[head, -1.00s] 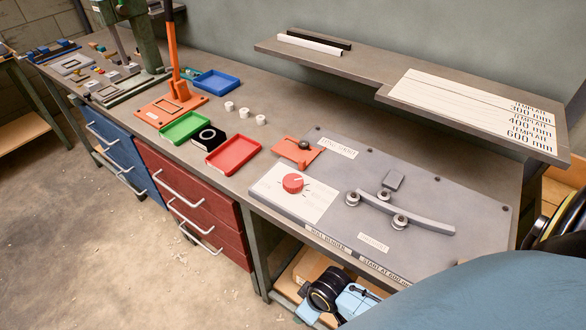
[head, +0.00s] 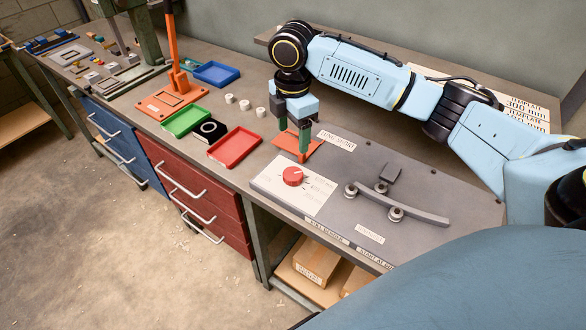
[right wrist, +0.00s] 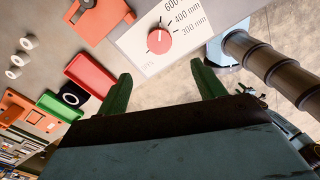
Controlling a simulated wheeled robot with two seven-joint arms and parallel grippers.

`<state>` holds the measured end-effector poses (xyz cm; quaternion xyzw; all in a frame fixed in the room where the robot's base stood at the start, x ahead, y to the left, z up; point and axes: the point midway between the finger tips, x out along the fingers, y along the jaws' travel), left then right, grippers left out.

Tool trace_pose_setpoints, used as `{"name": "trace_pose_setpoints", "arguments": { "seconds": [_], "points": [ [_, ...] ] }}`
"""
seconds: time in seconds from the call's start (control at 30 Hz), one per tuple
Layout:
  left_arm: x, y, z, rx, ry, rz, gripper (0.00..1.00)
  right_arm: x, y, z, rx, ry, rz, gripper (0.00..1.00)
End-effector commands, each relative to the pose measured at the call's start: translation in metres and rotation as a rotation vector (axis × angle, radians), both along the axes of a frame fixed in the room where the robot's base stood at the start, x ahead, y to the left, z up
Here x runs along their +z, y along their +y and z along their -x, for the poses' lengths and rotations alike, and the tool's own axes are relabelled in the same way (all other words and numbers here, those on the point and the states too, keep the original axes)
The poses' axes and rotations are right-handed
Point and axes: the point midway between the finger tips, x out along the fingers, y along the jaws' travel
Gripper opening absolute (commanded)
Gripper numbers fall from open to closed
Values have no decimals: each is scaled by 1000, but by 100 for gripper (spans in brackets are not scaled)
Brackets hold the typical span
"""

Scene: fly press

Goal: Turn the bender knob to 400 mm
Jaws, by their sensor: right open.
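The red bender knob (head: 292,176) sits on a white dial plate (head: 312,201) at the left end of the grey bender panel (head: 340,215). In the right wrist view the knob (right wrist: 158,41) shows a white line pointing up, roughly toward the 600 side. The 400 mm and 300 mm marks lie to the right of the 600 mark. My right gripper (head: 293,142) is open and empty, fingers down, above and behind the knob near the orange lever plate. Its green fingers (right wrist: 163,90) stand apart from the knob. My left gripper is not in view.
Left of the panel are a red tray (head: 234,148), a green tray (head: 186,121), a blue tray (head: 216,74) and white rings (head: 246,104). Rollers with a curved bar (head: 400,205) stand on the panel, right of the knob. A shelf holds the template strips (head: 525,102).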

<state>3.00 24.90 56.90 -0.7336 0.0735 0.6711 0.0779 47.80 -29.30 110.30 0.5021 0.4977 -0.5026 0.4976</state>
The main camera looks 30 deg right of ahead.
Motion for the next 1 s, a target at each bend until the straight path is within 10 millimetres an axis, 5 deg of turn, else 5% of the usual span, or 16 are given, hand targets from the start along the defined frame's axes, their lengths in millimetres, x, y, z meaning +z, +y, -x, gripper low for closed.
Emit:
{"name": "trace_pose_setpoints", "arguments": {
  "seconds": [0.17,0.7,1.0],
  "points": [
    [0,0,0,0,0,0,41,-15,-2,0,2,5,1,69],
    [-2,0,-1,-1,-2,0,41,-117,-1,0,1,2,1,69],
    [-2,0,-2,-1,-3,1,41,-132,-1,-1,1,-1,0,69]
  ]
}}
